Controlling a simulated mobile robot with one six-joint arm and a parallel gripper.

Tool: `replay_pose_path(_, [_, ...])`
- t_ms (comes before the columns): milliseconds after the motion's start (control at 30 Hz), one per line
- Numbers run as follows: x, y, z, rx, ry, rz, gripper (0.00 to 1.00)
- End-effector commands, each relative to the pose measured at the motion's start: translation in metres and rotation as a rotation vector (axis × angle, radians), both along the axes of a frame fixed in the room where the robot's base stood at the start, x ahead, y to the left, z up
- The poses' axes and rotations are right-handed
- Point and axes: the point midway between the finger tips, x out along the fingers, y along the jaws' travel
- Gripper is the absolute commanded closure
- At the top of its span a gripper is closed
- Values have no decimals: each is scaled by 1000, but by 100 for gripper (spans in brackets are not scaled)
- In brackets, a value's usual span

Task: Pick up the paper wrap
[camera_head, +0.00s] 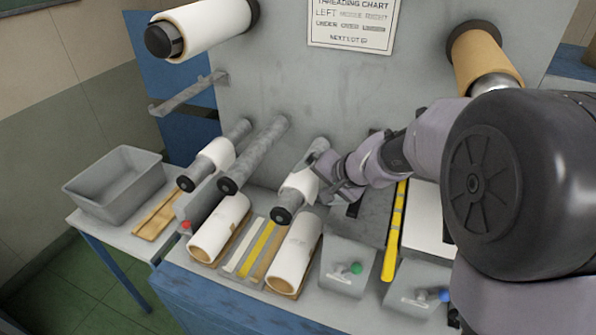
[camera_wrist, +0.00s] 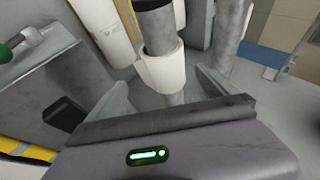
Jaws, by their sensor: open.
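A white paper wrap (camera_head: 297,184) sits around the right of the short grey rollers, just behind the roller's dark end cap. It also shows in the wrist view (camera_wrist: 162,72), around the roller and between the lines of my fingers. My gripper (camera_head: 324,175) is at the right side of this wrap, with its fingers apart. In the wrist view my gripper (camera_wrist: 162,82) is open with nothing held; I cannot tell whether a finger touches the wrap. A second white wrap (camera_head: 215,154) is around the left roller.
Two large white rolls (camera_head: 220,228) (camera_head: 294,252) lie in front on the bench. A bare grey roller (camera_head: 258,152) stands between the wrapped ones. A yellow bar (camera_head: 395,230) and a green-knobbed block (camera_head: 346,268) are right. A grey bin (camera_head: 115,184) is left.

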Motion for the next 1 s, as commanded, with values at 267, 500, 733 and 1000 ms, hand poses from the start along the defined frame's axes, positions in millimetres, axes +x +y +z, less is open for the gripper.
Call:
replay_pose_path(267, [26,19,-33,0,1,1,2])
replay_pose_path(500, [52,41,-61,0,0,0,2])
replay_pose_path(733, [54,42,-64,-1,-1,0,2])
replay_pose_path(1000, [54,42,-63,0,-1,-1,51])
